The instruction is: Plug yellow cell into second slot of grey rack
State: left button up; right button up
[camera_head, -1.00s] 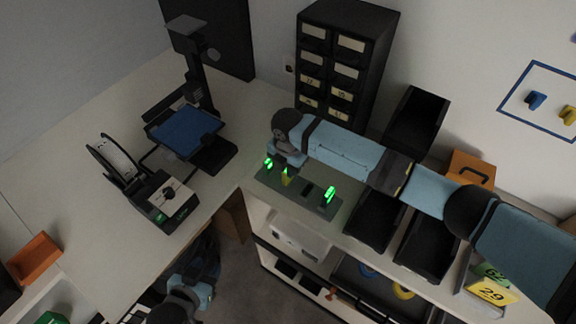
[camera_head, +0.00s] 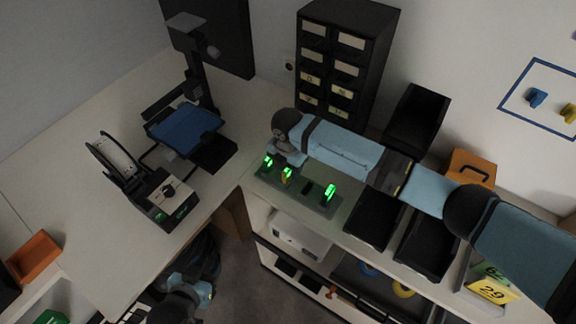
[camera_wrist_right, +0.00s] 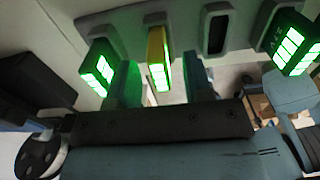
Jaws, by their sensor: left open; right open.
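The grey rack (camera_head: 325,209) lies on the shelf top near its front edge. The yellow cell (camera_head: 287,176) sits upright in its second slot from the left, with its green lights lit; it also shows in the right wrist view (camera_wrist_right: 158,57). Green-lit cells stand in the first slot (camera_head: 268,161) and the last slot (camera_head: 330,192). The third slot (camera_wrist_right: 215,30) is empty. My right gripper (camera_wrist_right: 161,80) is open, its fingers on either side of the yellow cell, apparently clear of it. My left gripper (camera_head: 203,293) is low at the bottom, its fingers hard to make out.
Black bins (camera_head: 373,219) stand right of the rack, and a black drawer cabinet (camera_head: 345,60) behind it. A black device with a lid (camera_head: 170,200) and a stand with a blue plate (camera_head: 186,130) are on the left table.

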jog(key=shift+r, duration=0.1)
notch_tip(320, 180, up, 14)
jog(key=b, duration=0.2)
jog(key=shift+f, duration=0.25)
